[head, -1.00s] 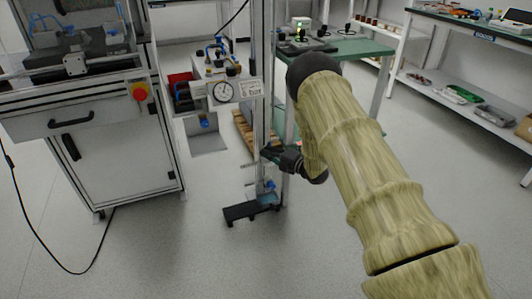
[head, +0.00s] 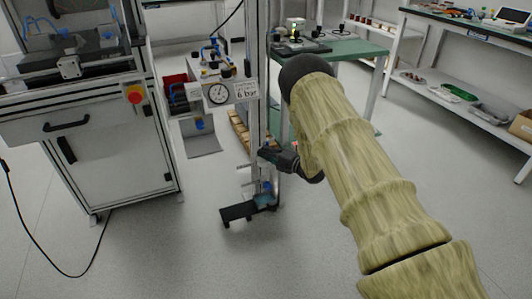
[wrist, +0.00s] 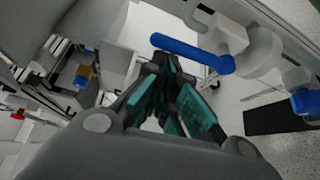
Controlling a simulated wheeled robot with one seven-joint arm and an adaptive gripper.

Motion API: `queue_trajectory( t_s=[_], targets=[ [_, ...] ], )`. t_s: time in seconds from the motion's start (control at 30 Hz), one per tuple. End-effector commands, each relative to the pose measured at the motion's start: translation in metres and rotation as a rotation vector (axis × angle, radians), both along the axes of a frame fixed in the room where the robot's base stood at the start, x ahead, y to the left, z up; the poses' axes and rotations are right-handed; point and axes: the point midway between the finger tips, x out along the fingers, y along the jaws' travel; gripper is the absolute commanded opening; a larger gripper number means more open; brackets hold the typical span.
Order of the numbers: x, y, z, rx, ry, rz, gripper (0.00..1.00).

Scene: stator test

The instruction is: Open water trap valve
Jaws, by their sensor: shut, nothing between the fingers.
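A blue lever handle (wrist: 192,52) on a pale pipe fitting (wrist: 228,34) shows large in the wrist view, at top centre. It looks like the water trap valve. My gripper (wrist: 167,70) is shut and empty, its dark green-tinted fingers pointing up the picture. In that picture the fingertips lie just below the handle's left part; I cannot tell whether they touch it. In the head view my gripper (head: 263,153) is beside the lower part of the upright metal post. The handle cannot be clearly made out there.
A second blue part (wrist: 304,101) is at the wrist view's right. In the head view, a gauge panel (head: 217,94) is up and left of my gripper, a black foot (head: 236,213) below it, and a grey cabinet (head: 120,165) at left. Open floor lies in front.

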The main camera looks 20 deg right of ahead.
Motion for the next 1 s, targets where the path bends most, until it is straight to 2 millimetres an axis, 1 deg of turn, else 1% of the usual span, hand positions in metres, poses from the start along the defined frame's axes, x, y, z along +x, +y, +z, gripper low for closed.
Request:
queue_trajectory(
  t_s=[0.17,0.27,0.5,0.7,0.83,1.0],
  targets=[
    [-0.003,0.022,0.001,-0.001,0.001,0.004,0.0],
    [-0.006,0.04,0.001,0.001,0.003,0.006,0.0],
    [-0.044,0.014,0.001,0.0,0.004,0.001,0.0],
    [-0.071,-0.003,0.001,0.0,0.002,0.002,0.0],
    [-0.082,-0.011,0.001,0.0,0.002,0.002,0.0],
    [-0.089,-0.015,0.001,0.001,-0.001,0.003,0.0]
  ],
)
